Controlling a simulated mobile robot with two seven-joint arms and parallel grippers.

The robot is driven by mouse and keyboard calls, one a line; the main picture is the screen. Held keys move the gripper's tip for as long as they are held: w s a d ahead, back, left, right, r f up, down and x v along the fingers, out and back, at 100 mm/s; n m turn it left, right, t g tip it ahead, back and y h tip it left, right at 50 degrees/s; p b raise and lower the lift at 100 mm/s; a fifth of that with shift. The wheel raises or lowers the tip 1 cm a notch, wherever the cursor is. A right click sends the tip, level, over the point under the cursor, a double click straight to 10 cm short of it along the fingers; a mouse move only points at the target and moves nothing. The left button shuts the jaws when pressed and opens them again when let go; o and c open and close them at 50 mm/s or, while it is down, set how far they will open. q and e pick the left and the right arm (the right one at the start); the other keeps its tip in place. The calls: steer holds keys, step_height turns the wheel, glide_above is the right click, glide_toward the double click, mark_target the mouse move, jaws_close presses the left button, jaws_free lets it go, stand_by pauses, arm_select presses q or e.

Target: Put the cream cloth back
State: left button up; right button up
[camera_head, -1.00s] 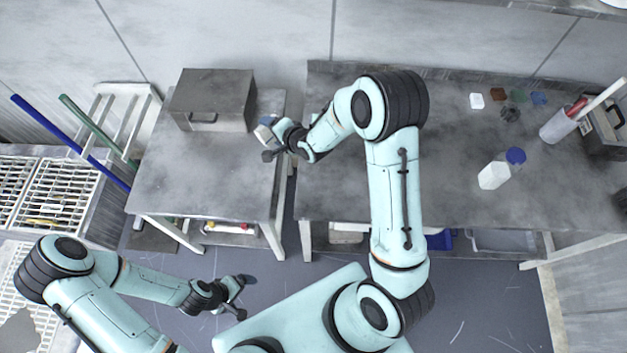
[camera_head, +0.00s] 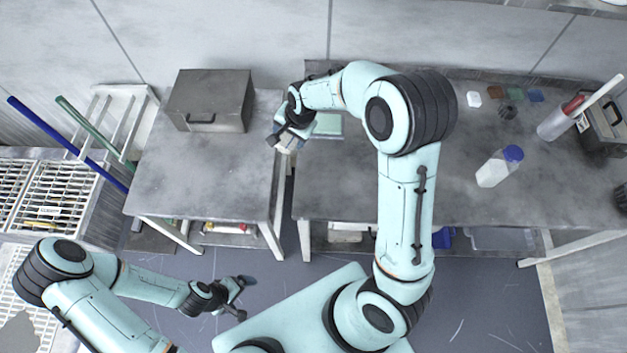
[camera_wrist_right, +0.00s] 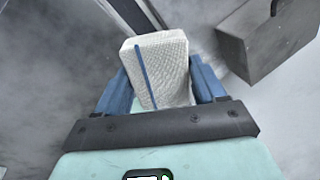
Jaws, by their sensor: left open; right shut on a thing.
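My right gripper (camera_wrist_right: 160,85) is shut on an off-white, woven-looking folded cloth (camera_wrist_right: 157,65) with a blue stripe, which I take as the cream cloth. The cloth stands up between the two blue fingers in the right wrist view. In the head view my right gripper (camera_head: 284,140) is over the gap between the left table and the long bench, and only a small pale part of the cloth shows there. My left gripper (camera_head: 238,298) is open and empty, low over the floor at the lower left.
A grey metal box (camera_head: 208,98) stands at the back of the left table (camera_head: 190,175). The long bench (camera_head: 345,190) holds a white bottle with a blue cap (camera_head: 497,168), a cup with tools (camera_head: 556,124) and several small coloured squares at the back. The left table's front is clear.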

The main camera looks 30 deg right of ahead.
steer(key=s+d+r+g, duration=0.1)
steer(key=s, duration=0.1)
steer(key=s+d+r+g+h, duration=0.1)
steer(key=s+r, duration=0.1)
steer(key=s, duration=0.1)
steer(key=s+r+g, duration=0.1)
steer(key=s+r, duration=0.1)
steer(key=shift+s+d+r+n+h, duration=0.2)
steer(key=shift+s+d+n+h, duration=0.1)
steer(key=shift+d, duration=0.1)
steer(key=b, duration=0.2)
glide_above(314, 182)
step_height(314, 182, down, 15)
steer(key=shift+r, duration=0.2)
arm_select(q)
steer(key=shift+s+f, duration=1.25)
steer(key=shift+s, duration=0.25)
arm_select(e)
steer(key=shift+a+f, duration=0.1)
steer(key=shift+f, duration=2.4)
steer(key=shift+w, duration=0.1)
steer(key=shift+f, duration=0.2)
steer(key=o, duration=1.1)
steer(key=shift+r, duration=0.1)
